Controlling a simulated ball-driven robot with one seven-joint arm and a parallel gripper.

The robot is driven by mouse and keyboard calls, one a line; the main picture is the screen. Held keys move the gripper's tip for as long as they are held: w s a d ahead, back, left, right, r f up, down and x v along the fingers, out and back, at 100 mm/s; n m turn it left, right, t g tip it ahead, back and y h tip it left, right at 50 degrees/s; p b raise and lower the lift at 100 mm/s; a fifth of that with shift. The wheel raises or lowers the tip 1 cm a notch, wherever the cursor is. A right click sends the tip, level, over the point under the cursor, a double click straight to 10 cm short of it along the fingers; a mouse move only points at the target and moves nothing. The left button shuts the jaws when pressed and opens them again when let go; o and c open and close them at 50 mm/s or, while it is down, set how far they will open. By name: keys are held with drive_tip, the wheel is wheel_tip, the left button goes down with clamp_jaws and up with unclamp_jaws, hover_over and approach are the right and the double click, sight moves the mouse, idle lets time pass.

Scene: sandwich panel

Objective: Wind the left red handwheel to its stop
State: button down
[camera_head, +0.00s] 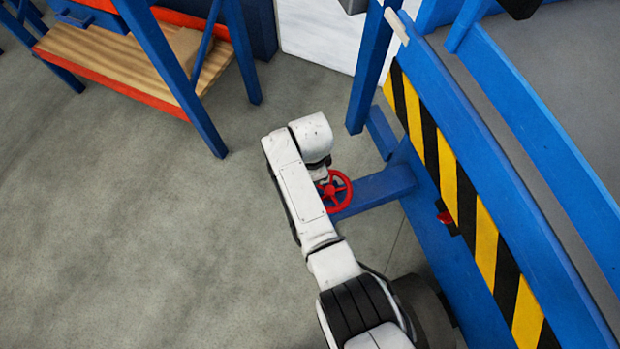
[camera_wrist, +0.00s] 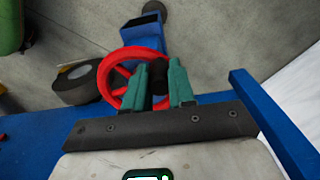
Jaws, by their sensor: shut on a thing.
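The left red handwheel (camera_head: 347,196) is a spoked wheel by the blue beam beside the striped panel in the head view. It also shows in the wrist view (camera_wrist: 118,57), tilted, behind and between the fingers. My gripper (camera_wrist: 159,82) has two green fingers at the wheel's right side in the wrist view. They are shut on the handwheel, with a dark part between them that looks like its grip. In the head view my white arm hides the fingers and part of the wheel's left side.
A blue beam (camera_head: 378,190) runs from the wheel to the blue frame. A yellow and black striped panel (camera_head: 466,197) stands at the right, with a small red part (camera_head: 444,217) on it. A wooden-topped bench (camera_head: 125,58) is at the upper left. The grey floor at the left is clear.

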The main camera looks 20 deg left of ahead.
drive_tip(key=m, duration=0.1)
drive_tip(key=w+m, duration=0.1)
drive_tip(key=m, duration=0.1)
drive_tip(key=w+m+b, duration=0.1)
drive_tip(key=shift+w+d+m, duration=0.15)
drive_tip(key=shift+d+m, duration=0.1)
drive_tip(key=shift+m, duration=0.05)
drive_tip(key=shift+w+d+m+b, duration=0.2)
drive_tip(key=shift+w+d+m, duration=0.2)
drive_tip(key=shift+m, duration=0.65)
drive_tip(key=shift+w+d+m+b, duration=0.25)
drive_tip(key=shift+w+m, duration=0.2)
drive_tip(key=shift+m, duration=0.6)
drive_tip(key=c, duration=0.9)
unclamp_jaws()
drive_tip(key=shift+c, duration=0.2)
wheel_tip(320, 180, up, 11)
drive_tip(key=p, duration=0.1)
drive_tip(key=shift+p, duration=0.3)
drive_tip(key=shift+f, duration=0.1)
